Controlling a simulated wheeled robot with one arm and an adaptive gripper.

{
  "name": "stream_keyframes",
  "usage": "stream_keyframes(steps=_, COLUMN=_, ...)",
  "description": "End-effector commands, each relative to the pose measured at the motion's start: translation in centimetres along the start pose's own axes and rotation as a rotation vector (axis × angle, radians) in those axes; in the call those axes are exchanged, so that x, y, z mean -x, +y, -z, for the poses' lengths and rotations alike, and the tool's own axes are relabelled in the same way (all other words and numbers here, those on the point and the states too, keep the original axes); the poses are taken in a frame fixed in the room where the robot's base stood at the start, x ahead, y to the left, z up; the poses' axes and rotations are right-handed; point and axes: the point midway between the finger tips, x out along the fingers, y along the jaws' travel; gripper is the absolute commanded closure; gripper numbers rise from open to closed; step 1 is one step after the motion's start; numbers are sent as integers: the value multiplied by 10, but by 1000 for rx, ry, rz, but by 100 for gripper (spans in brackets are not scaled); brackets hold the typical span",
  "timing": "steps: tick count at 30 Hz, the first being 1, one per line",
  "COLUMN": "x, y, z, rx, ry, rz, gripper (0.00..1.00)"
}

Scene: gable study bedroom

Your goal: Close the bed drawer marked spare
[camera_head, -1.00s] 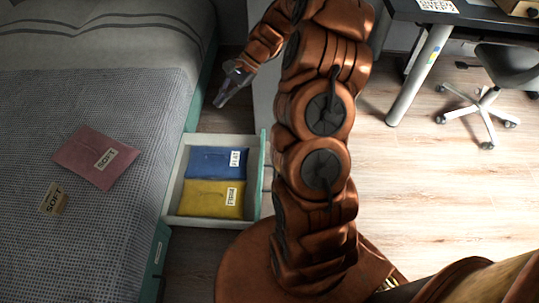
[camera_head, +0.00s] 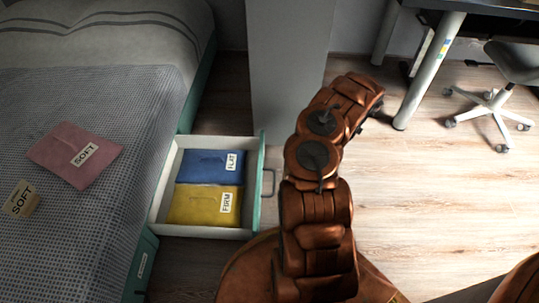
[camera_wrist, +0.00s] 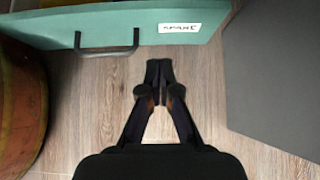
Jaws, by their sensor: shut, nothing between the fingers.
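The open bed drawer (camera_head: 193,231) sticks out from the bed's side in the head view, with a teal front and a grey handle (camera_head: 270,184). A blue packet marked FLAT (camera_head: 203,165) and a yellow packet marked FIRM (camera_head: 197,206) lie in it. In the wrist view the teal drawer front (camera_wrist: 55,29) crosses the top, with its handle (camera_wrist: 107,48) and a white label (camera_wrist: 180,28) too small and turned to read surely. My gripper (camera_wrist: 160,68) is shut and empty, apart from the front, over the floor. In the head view it is hidden.
Another bed drawer with a label (camera_head: 142,265) is flush at the lower left. A grey cabinet (camera_head: 287,70) stands beyond the open drawer. A desk leg (camera_head: 432,70) and swivel chair (camera_head: 497,97) are at the right.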

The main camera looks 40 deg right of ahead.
Motion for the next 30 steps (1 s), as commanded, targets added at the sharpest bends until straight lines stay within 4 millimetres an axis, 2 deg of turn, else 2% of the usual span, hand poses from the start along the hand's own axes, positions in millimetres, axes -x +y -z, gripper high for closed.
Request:
stream_keyframes(steps=2, x=-2, y=0, z=9, rx=-13, ry=4, rz=6, gripper=100)
stream_keyframes(steps=8, x=-20, y=0, z=11, rx=-15, ry=4, rz=7, gripper=100)
stream_keyframes(steps=22, x=-102, y=0, z=12, rx=-14, ry=3, rz=6, gripper=100)
stream_keyframes(steps=30, x=-124, y=-2, z=-10, rx=-11, ry=4, rz=10, gripper=100)
